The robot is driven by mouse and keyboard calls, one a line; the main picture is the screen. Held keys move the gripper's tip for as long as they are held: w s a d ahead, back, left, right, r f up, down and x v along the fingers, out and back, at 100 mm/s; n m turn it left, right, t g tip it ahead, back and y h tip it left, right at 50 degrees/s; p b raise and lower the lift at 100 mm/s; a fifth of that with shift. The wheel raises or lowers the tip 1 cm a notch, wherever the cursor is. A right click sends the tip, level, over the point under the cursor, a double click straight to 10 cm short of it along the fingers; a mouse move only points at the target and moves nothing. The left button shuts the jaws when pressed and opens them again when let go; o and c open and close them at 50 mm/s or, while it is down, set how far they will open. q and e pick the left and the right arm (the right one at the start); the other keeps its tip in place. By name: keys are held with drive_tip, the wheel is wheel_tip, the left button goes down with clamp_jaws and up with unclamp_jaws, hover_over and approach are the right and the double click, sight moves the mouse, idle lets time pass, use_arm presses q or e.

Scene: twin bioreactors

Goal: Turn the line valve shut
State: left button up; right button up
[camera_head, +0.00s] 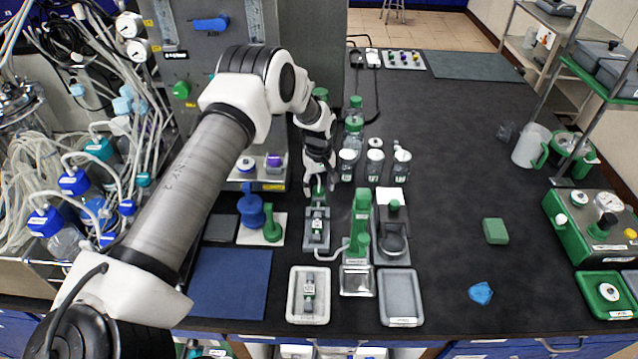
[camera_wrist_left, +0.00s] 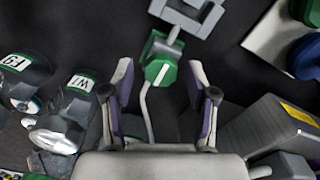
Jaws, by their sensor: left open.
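The line valve looks to be the small green part with a pale lever (camera_wrist_left: 160,72) in the wrist view, joined to a grey bracket (camera_wrist_left: 188,15). In the head view a bit of green (camera_head: 319,187) shows just below my left gripper (camera_head: 319,190), at the back of a grey stand (camera_head: 317,240). My left gripper (camera_wrist_left: 160,95) is open, its two fingers on either side of the valve and apart from it in the wrist view. Nothing is held. A thin tube runs from the valve back between the fingers. My right gripper is not in view.
Labelled bottles (camera_head: 375,165) stand right of my left gripper. A green post (camera_head: 361,215) and a grey tray (camera_head: 400,296) stand right of the grey stand; a blue knob (camera_head: 251,207) is left. The dark bench (camera_head: 450,150) is largely clear to the right.

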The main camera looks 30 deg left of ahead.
use_arm(q)
drive_tip(key=shift+s+r, duration=0.1)
clamp_jaws()
drive_tip(key=shift+m, duration=0.3)
drive_tip(key=shift+m+b, duration=0.4)
drive_tip(key=shift+b, duration=0.15)
drive_tip(key=shift+f+m+b, duration=0.2)
drive_tip(key=shift+m+b, duration=0.5)
drive_tip(key=shift+m, duration=0.4)
drive_tip(key=m+b, duration=0.2)
drive_tip(key=m, duration=0.2)
drive_tip(key=shift+m, duration=0.3)
drive_tip(key=m+b, duration=0.1)
drive_tip(key=m, duration=0.3)
drive_tip(key=shift+m, duration=0.3)
drive_tip(key=m+b, duration=0.1)
drive_tip(key=m, duration=0.4)
drive_tip(key=shift+b, duration=0.3)
